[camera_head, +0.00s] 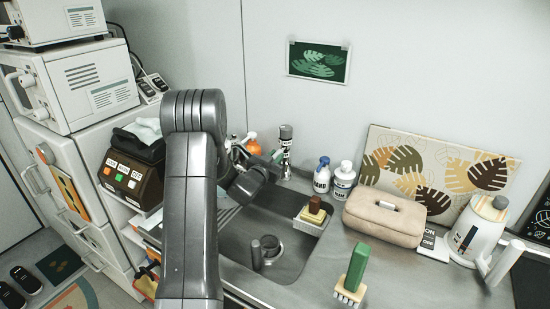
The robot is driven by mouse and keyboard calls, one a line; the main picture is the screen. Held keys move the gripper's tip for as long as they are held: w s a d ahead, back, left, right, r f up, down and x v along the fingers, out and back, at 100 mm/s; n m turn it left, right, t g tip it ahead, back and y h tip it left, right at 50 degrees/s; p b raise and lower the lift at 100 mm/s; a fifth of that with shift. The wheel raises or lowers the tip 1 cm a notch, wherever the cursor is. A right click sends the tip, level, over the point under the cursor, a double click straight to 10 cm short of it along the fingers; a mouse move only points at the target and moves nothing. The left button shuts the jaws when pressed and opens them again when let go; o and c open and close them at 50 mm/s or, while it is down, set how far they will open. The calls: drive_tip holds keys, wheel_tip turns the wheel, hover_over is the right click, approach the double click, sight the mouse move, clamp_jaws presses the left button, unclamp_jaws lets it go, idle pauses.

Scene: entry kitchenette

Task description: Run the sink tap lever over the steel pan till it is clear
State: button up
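The grey steel sink basin (290,268) is set in the counter right of my arm. A small dark grey, round-topped object (269,243) stands in it beside a ring-shaped part; I cannot tell whether this is the steel pan or a drain fitting. My dark grey gripper (272,163) is over the back of the sink, beside the bottles. My arm covers the left part of the sink, and I cannot make out the tap lever. The fingers are too small and overlapped to show whether they are open or shut.
A brush and sponge (313,214) sit at the sink's right edge. A green-handled brush (354,273) stands on the front counter. Bottles (322,175), a beige case (385,215) and a white kettle (480,228) line the back. A dark brown machine (130,172) stands left.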

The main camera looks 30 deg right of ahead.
drive_tip(key=shift+w, duration=0.1)
clamp_jaws()
drive_tip(key=shift+w+a+m+g+b, duration=0.15)
drive_tip(key=shift+m+g+b, duration=0.25)
drive_tip(key=shift+b, duration=0.1)
drive_tip(key=shift+h, duration=0.3)
drive_tip(key=o, duration=0.9)
unclamp_jaws()
drive_tip(key=shift+c, duration=0.2)
drive_tip(key=b+v, duration=0.3)
drive_tip(key=v, duration=1.1)
drive_tip(key=shift+w, duration=0.1)
